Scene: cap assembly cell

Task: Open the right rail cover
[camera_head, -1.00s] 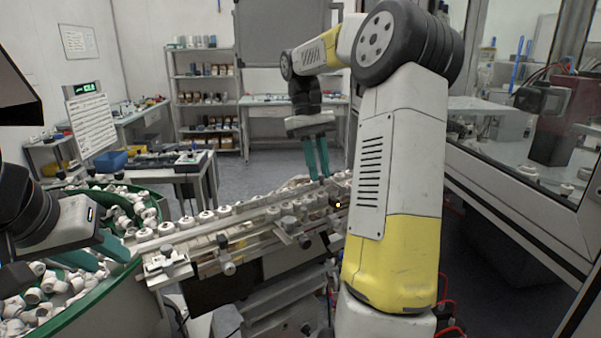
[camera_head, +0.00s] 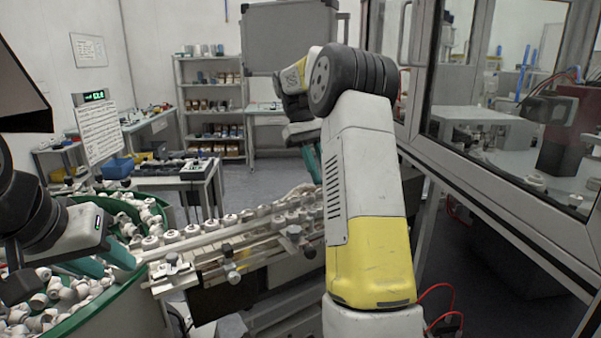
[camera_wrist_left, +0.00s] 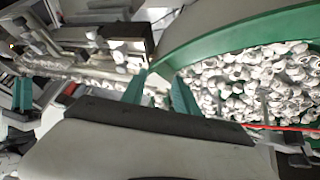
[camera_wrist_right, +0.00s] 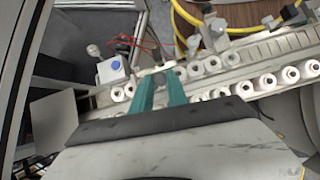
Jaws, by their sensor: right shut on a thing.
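The feed rail (camera_head: 205,240) carries a row of white caps in the head view, with clamps and a clear strip along its side. My right gripper (camera_wrist_right: 163,78) is low at the rail, its green fingers closed together on a small pale part at the rail's edge, apparently of the right rail cover. The fingertips hide most of that part.
A green-rimmed bowl (camera_wrist_left: 200,45) full of white caps stands at the rail's left end. A glazed machine enclosure (camera_head: 480,190) borders the right side. A small box with a blue button (camera_wrist_right: 113,68) and red and yellow hoses lie near my right gripper.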

